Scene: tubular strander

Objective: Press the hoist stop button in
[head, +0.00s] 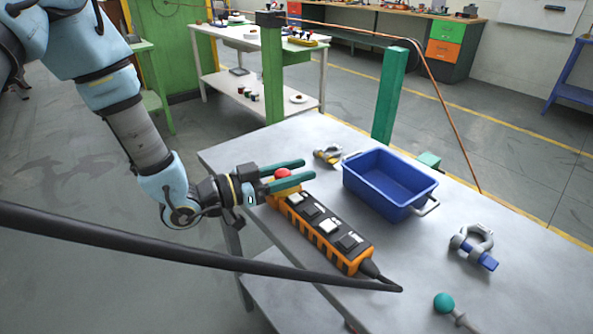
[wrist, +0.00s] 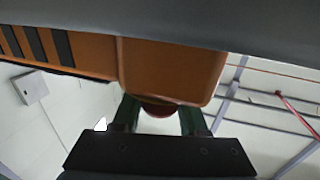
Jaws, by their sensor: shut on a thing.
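The hoist pendant (head: 322,226) is an orange and black box lying on the grey metal table, with several pale rocker switches on its top face. Its round red stop button (head: 283,173) is at the far left end. My gripper (head: 305,170) comes in from the left over that end, its two green fingers on either side of the red button. In the wrist view the gripper (wrist: 160,116) has the red button (wrist: 160,112) between its fingers, against the orange pendant body (wrist: 172,72). The fingers partly hide the button, so how far in it sits cannot be told.
A blue bin (head: 390,182) stands to the right of the pendant. A yellow-grey shackle (head: 328,154), a grey-blue shackle (head: 474,246) and a teal-knobbed handle (head: 445,302) lie on the grey table (head: 480,205). A thick black cable (head: 180,244) crosses the front.

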